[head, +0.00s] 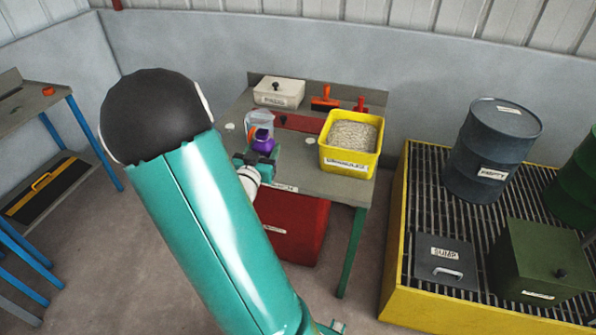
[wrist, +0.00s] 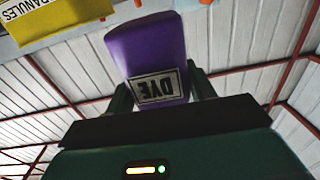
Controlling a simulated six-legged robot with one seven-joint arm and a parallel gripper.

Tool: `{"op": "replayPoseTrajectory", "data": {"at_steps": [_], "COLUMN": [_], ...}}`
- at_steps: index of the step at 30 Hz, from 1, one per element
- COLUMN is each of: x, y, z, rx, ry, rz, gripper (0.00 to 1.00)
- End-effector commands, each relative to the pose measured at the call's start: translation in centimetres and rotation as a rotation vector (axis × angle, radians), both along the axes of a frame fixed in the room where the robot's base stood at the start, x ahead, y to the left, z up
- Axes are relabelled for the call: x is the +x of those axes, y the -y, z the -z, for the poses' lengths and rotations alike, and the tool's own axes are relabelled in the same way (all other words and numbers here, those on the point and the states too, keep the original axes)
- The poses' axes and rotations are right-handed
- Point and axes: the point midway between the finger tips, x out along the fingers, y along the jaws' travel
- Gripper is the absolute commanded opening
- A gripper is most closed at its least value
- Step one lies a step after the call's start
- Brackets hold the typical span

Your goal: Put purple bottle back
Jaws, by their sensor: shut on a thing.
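The purple bottle (head: 263,143) is over the left part of the workbench (head: 320,182) in the head view. In the wrist view the bottle (wrist: 148,55) fills the upper middle, with a "DYE" label that reads upside down. My gripper (head: 254,158) is shut on the bottle, with a dark green finger on each side of it in the wrist view (wrist: 158,90). A clear container with an orange part (head: 259,120) stands just behind the bottle. My arm hides part of the bench's left side. I cannot tell whether the bottle touches the bench.
A yellow bin of granules (head: 334,160) stands right of the bottle on the bench. A pale lidded box (head: 279,94) and red-orange tools (head: 325,100) are at the back. A yellow-edged grate (head: 395,262) with drums is at the right. A red cabinet (head: 305,235) is below.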

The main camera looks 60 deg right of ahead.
Motion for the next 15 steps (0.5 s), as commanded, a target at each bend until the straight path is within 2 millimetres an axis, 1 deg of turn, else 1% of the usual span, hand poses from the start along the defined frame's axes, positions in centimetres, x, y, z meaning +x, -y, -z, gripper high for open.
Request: {"op": "replayPoseTrajectory", "data": {"at_steps": [1, 5, 8, 15], "x": [-0.9, -1.9, -2.3, -3.1], "y": [0.3, 1.6, 3.4, 8.7], "z": [-0.3, 0.0, 0.9, 3.3], "rx": [-0.001, -0.002, -0.002, -0.002], "ry": [0.0, -0.004, -0.007, -0.006], "rz": [0.024, 0.048, 0.048, 0.046], "gripper": [0.23, 0.23, 0.23, 0.23]}}
